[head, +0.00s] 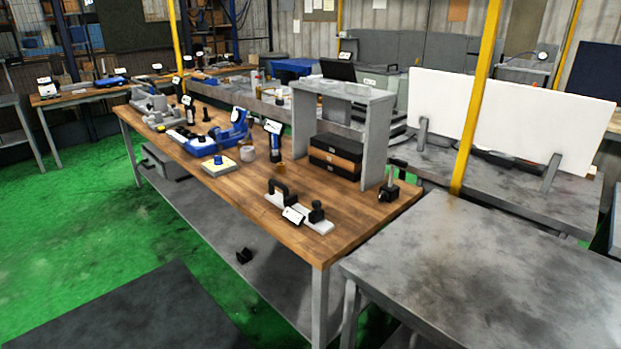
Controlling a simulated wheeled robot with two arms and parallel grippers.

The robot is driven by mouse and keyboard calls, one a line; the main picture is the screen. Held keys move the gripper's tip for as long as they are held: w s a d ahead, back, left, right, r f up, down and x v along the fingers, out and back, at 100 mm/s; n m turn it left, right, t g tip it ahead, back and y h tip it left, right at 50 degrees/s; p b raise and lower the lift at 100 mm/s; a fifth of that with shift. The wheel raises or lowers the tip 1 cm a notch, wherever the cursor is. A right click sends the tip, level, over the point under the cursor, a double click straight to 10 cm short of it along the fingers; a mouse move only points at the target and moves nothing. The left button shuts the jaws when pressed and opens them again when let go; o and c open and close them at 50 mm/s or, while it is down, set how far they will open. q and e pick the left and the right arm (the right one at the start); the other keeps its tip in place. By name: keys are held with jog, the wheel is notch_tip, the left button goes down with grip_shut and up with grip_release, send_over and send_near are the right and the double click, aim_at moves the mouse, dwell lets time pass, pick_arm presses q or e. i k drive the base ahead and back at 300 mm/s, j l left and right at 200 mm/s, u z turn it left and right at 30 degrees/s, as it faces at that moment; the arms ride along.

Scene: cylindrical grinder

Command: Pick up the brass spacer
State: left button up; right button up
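A small brown-gold piece (281,167), which looks like the brass spacer, sits on the wooden workbench (235,192) just left of the stacked drawers. It is too small in the head view to make out its exact shape. Neither of my grippers shows in the head view.
Around it stand a dark upright device with a white display (274,140), a grey cylinder (247,154), a blue micrometer-like tool (238,128) and black drawers (336,156) under a grey shelf (377,130). A gauge on a light plate (299,213) lies nearer. Green floor (70,215) is open at left.

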aim_at(281, 166)
jog(key=i+j, duration=0.7)
jog(key=j, duration=0.2)
